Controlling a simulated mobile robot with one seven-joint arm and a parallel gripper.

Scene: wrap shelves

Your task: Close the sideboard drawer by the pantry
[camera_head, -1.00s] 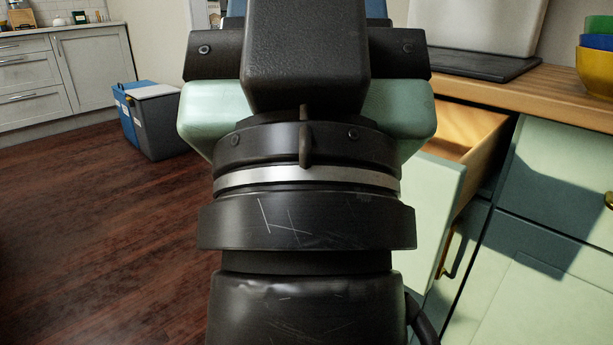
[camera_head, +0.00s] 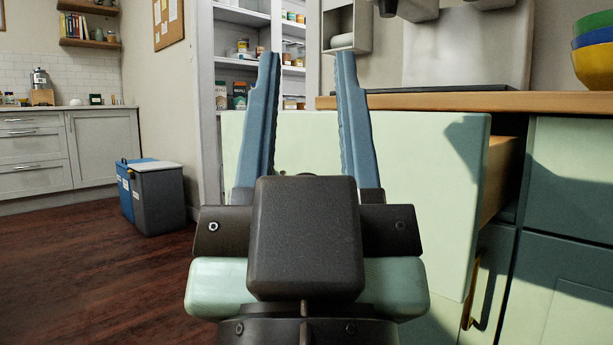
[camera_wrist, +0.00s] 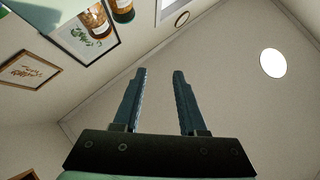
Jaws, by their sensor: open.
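The sideboard drawer (camera_head: 432,165) is pulled out, its pale green front facing me and its wooden side showing at the right. It sticks out from the sideboard (camera_head: 568,180) below the wooden top. My gripper (camera_head: 309,70) is open and empty, its two blue fingers pointing up in front of the drawer front. I cannot tell whether they touch it. My gripper hides part of the front, including most of its handle. In the wrist view my gripper (camera_wrist: 158,75) shows open against the ceiling. The pantry shelves (camera_head: 240,60) stand behind, with packets and jars.
A blue and grey bin (camera_head: 155,195) stands on the floor at the left, near kitchen cabinets (camera_head: 100,148). Colored bowls (camera_head: 594,58) and a machine (camera_head: 465,45) stand on the wooden top (camera_head: 570,102). The wooden floor at the left is clear.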

